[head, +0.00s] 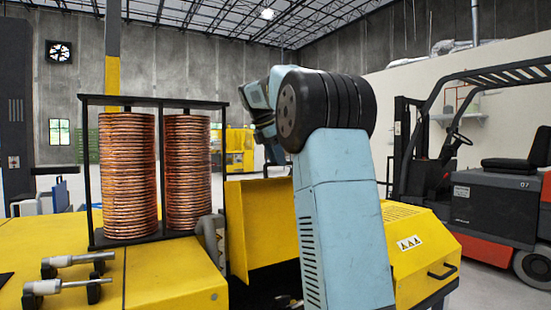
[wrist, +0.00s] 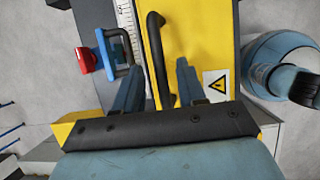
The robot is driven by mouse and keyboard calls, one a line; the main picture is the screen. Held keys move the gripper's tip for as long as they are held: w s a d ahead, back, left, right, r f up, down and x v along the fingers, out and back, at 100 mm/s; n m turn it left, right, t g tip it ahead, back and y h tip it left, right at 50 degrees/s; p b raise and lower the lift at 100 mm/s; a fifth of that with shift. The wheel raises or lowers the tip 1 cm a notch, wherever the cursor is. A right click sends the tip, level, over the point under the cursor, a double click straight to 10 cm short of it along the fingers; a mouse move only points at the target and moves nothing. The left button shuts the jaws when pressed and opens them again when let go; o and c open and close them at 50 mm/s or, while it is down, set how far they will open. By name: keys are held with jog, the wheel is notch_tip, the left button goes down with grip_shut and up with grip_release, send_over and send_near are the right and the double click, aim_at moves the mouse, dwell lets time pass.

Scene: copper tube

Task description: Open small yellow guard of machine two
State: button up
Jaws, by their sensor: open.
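In the wrist view, a yellow panel (wrist: 195,30), which looks like the small guard, carries a long black bar handle (wrist: 157,60) and a warning sticker with one triangle. My gripper (wrist: 160,72) is open, with one blue-grey finger on each side of this handle. The handle passes between the fingers with a gap on both sides. I cannot tell how deep it sits between them. In the head view, my gripper and this handle are hidden, and my arm blocks part of the yellow machine (head: 255,215).
A red knob (wrist: 86,60) and a blue bracket (wrist: 106,52) stand left of the gripper. In the head view, a rack holds two copper coil stacks (head: 129,175). A yellow cover (head: 415,262) with a black handle is at the right. A forklift (head: 480,205) stands beyond it.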

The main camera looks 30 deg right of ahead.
grip_shut()
dwell(0.4)
